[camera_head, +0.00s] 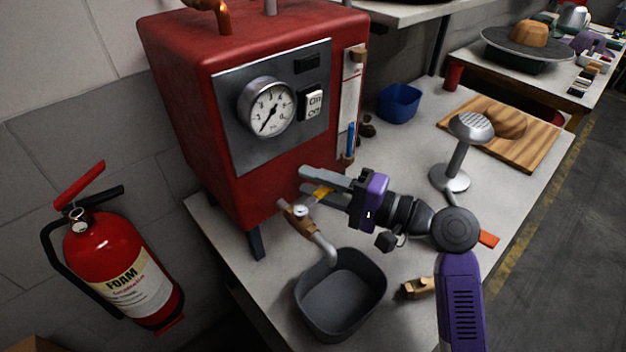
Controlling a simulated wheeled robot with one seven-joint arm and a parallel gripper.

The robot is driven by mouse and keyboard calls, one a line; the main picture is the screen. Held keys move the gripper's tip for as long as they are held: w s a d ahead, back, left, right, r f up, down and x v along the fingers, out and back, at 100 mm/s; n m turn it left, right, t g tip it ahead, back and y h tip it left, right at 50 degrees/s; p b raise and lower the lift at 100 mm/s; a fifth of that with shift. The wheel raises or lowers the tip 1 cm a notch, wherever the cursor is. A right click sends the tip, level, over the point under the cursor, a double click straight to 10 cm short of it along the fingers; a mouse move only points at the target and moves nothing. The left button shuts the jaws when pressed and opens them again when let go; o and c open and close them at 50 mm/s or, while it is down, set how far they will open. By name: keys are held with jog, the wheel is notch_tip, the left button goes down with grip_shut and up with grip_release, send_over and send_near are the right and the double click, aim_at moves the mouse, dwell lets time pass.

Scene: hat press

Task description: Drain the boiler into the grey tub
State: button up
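The red boiler (185,110) stands on legs at the back left of the bench. Its front has a dial gauge (267,107), a switch (312,101) and a sight tube (350,140) with blue at its lower end. A drain pipe (320,240) with a brass valve (297,217) comes out low on the boiler, its end over the grey tub (377,299). The tub's visible inside looks empty. A yellow lever (322,192) shows at the valve. My gripper (303,181) is open, its fingers apart by the lever; I cannot tell whether they touch it.
A brass piece (418,288) lies right of the tub. A metal stand with a perforated head (471,127), a wooden board (545,140) and a blue bowl (399,103) are farther back. A fire extinguisher (115,265) hangs left of the bench. My forearm passes over the bench's right side.

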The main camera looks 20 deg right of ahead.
jog(key=shift+w+a, duration=0.1)
jog(key=shift+w, duration=0.05)
grip_shut()
dwell(1.4)
